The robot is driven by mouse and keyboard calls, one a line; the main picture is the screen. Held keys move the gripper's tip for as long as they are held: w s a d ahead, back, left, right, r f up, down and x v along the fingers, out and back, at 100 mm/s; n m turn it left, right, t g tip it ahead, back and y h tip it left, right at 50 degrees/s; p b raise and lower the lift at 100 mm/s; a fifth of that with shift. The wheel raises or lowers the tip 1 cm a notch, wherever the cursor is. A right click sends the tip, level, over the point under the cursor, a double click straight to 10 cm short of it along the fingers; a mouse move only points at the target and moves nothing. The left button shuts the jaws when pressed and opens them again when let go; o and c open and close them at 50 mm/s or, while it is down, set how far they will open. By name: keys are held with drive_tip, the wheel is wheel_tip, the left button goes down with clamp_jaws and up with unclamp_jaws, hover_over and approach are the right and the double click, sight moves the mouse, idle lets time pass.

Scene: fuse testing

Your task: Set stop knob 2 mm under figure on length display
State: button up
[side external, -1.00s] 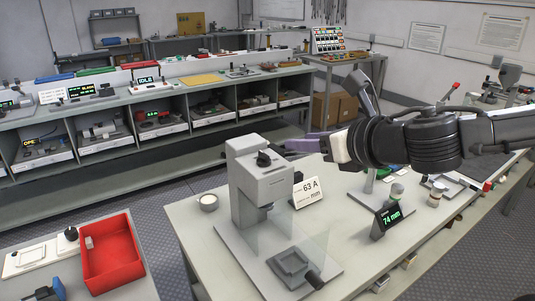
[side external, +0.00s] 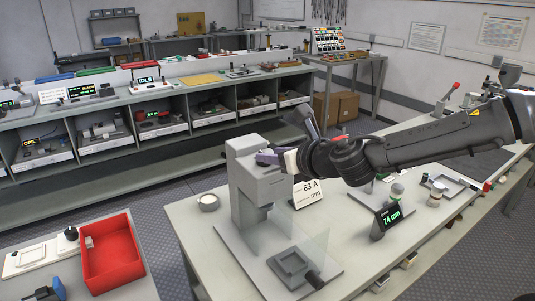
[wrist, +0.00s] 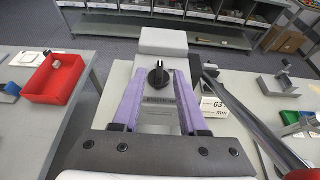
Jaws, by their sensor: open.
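The stop knob (wrist: 158,75) is black with a pale pointer mark. It sits on the grey press-like machine (side external: 250,198), above a label that reads LENGTH. My gripper (wrist: 157,70) is open, its purple fingers on either side of the knob in the wrist view; I cannot tell whether they touch it. In the side view my gripper (side external: 268,157) is at the machine's top and hides the knob. The length display (side external: 390,216) reads 74 mm in green. The knob's scale figures are not legible.
A white card (side external: 307,194) reading 63 A stands behind the machine. Clear guard panels and a small grey tray (side external: 293,263) are at its foot. A round white pot (side external: 208,202) stands left of it. A red bin (side external: 109,258) is on the left table.

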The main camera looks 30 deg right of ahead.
drive_tip(key=shift+x, duration=1.35)
clamp_jaws()
